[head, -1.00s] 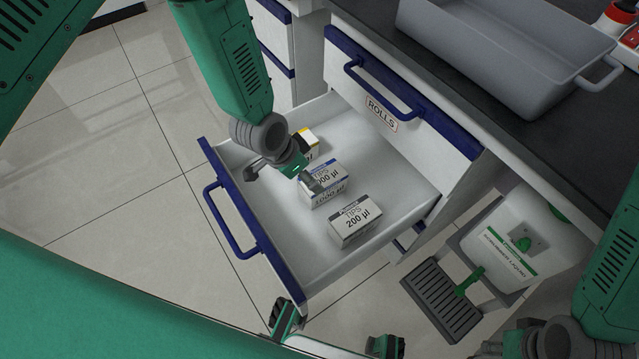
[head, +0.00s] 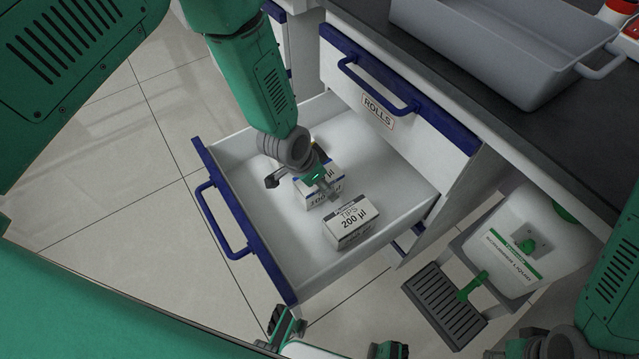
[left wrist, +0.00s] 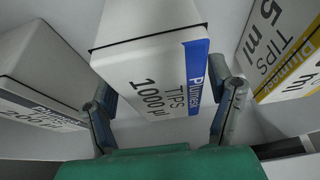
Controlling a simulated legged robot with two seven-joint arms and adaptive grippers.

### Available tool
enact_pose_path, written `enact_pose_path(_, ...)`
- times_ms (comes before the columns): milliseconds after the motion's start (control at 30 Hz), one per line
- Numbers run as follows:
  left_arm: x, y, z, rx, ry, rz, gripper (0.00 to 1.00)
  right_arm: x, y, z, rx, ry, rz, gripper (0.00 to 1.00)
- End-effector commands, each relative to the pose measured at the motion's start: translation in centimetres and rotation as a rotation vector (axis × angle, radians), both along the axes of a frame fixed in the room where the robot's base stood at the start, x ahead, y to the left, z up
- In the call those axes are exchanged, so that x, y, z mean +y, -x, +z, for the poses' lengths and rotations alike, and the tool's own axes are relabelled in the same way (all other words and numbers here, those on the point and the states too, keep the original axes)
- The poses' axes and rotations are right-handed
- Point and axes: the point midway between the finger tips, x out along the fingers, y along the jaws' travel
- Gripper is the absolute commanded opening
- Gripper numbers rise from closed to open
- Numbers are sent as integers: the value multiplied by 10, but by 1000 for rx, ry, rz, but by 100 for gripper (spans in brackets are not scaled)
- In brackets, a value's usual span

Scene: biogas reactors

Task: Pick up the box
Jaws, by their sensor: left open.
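Three white tips boxes are in the open drawer. The 1000 µl box with a blue stripe (left wrist: 150,75) is between the fingers of my left gripper (left wrist: 165,112) in the left wrist view. In the head view my left gripper (head: 303,188) reaches down over this box (head: 322,195) and partly covers it. The gripper is open, one finger on each side of the box. The 200 µl box (head: 351,222) lies nearer the drawer's front right; it also shows at left in the wrist view (left wrist: 40,85). The yellow-striped 5 ml box (left wrist: 285,50) is at right there. My right gripper (head: 505,348) is mostly cut off.
The white drawer has a blue front edge and handle (head: 222,222). A closed drawer marked ROLLS (head: 400,95) is above it. A grey tray (head: 500,50) stands on the dark worktop. A white liquid canister (head: 520,245) stands at the right, by a dark grate (head: 445,305).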

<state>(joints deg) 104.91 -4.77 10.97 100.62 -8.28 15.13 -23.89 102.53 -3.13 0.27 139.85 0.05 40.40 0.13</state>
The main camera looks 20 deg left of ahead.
Motion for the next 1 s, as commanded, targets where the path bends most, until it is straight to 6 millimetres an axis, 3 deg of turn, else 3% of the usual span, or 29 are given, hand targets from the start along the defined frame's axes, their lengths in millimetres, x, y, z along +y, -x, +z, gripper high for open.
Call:
enact_pose_path(667,1,0,-5,0,2,1,76,0,0,-1,0,0,0,26)
enact_pose_path(833,2,0,-6,0,3,1,20,0,0,-1,0,0,0,26)
enact_pose_path(1000,3,0,-6,0,5,2,18,0,0,-1,0,0,0,26)
